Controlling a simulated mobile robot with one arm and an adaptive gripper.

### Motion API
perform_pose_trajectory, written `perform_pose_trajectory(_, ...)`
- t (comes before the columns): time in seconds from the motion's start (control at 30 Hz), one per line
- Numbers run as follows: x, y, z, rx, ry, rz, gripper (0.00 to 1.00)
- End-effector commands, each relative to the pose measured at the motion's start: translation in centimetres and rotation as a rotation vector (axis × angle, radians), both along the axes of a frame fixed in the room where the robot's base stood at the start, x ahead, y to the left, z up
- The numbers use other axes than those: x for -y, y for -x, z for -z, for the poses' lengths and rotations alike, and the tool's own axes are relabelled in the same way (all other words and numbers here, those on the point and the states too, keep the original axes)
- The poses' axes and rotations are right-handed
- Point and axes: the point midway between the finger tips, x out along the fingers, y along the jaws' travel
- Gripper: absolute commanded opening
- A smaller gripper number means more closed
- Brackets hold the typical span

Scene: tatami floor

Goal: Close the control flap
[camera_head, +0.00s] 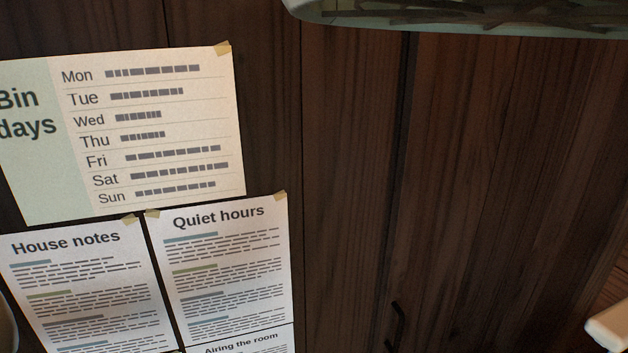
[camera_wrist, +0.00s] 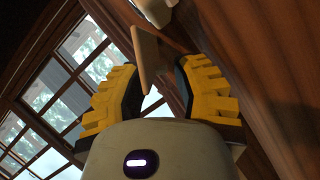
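In the wrist view my gripper (camera_wrist: 152,78) has its two yellow-and-black fingers spread apart, with a gap between them. A tan, thin panel (camera_wrist: 148,58), possibly the control flap, shows in that gap near the fingertips. It hangs at an angle below a pale object (camera_wrist: 156,10) at the top edge. The fingers do not look closed on the panel; whether either one touches it cannot be told. No control flap can be made out in the head view.
Dark wood panelling (camera_head: 350,150) with a dark handle (camera_head: 397,325) fills the head view. Paper notices, including a bin days sheet (camera_head: 150,130), are taped at left. A pale curved object (camera_head: 460,17) crosses the top. The wrist view shows a window (camera_wrist: 60,85) at left.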

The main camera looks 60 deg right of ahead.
Motion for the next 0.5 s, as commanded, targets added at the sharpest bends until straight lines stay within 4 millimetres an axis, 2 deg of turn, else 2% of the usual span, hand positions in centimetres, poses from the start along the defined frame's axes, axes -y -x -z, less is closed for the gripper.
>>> perform_pose_trajectory(0.2, -0.97, -0.96, -0.56, -0.002, -0.001, -0.001, 0.28)
perform_pose_trajectory(0.5, -1.16, -1.19, -0.47, -0.003, 0.001, -0.001, 0.28)
